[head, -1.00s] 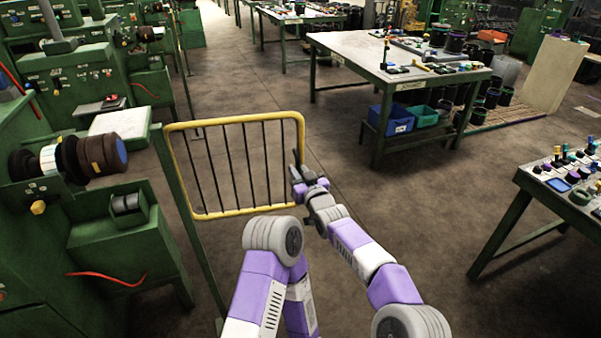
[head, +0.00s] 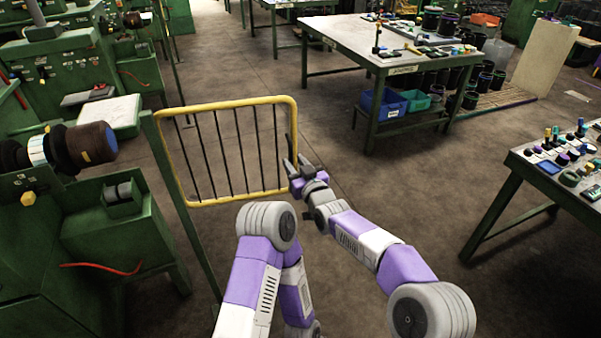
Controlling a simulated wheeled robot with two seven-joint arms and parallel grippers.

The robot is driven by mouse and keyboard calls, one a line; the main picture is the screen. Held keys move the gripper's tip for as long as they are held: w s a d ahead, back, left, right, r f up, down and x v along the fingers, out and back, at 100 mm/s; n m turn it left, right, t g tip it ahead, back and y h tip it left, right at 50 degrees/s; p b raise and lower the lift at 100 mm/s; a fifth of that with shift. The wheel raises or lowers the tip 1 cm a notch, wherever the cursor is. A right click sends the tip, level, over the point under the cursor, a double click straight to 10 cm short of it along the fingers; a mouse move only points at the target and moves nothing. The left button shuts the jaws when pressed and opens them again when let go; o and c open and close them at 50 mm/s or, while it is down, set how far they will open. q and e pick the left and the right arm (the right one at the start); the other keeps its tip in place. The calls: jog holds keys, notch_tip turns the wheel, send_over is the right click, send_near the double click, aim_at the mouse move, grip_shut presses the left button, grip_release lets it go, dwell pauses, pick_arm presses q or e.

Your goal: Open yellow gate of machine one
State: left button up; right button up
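The yellow gate (head: 228,103) is a tube frame with dark vertical bars, hinged at its left on a green post (head: 168,170) beside machine one (head: 120,225). It stands across the gap to the right of that machine. My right gripper (head: 294,164) is at the gate's right upright, on its lower half. Its dark fingers look parted near the yellow tube. I cannot tell whether they touch it or straddle it. My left arm is folded at the bottom centre, and its gripper is not in view.
A workbench (head: 345,38) with blue and green bins (head: 388,104) below stands at the back right. Another table (head: 520,175) with small parts is at the right edge. Open floor (head: 420,185) lies between the gate and the tables.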

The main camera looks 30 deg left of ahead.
pick_arm(q)
jog(key=shift+r, duration=0.1)
pick_arm(e)
jog(key=shift+v, duration=1.85)
jog(key=w+d+f+m+h+p, duration=0.2)
jog(key=w+d+f+m+h, duration=0.15)
jog(key=d+f, duration=1.05)
jog(key=s+d+f+m+g+h, duration=0.1)
jog(key=s+d+f+m+h, duration=0.15)
jog(key=d+f, duration=0.35)
jog(key=s+d+f+m+g+h, duration=0.1)
jog(key=s+d+f+g+h, duration=0.15)
jog(key=d+f, duration=0.45)
pick_arm(q)
notch_tip(320, 180, up, 5)
jog(key=p, duration=0.3)
pick_arm(e)
jog(key=s+d+f+m+g+h, duration=0.1)
jog(key=s+d+f+m+g, duration=0.2)
jog(key=s+d, duration=0.5)
jog(key=s+d+f+m+g+h, duration=0.1)
jog(key=s+d+f+m+g, duration=0.2)
jog(key=s+d, duration=0.6)
jog(key=s+f+m, duration=0.1)
jog(key=s+f, duration=0.1)
jog(key=s, duration=0.6)
jog(key=shift+s+f, duration=0.3)
pick_arm(q)
jog(key=shift+c, duration=0.3)
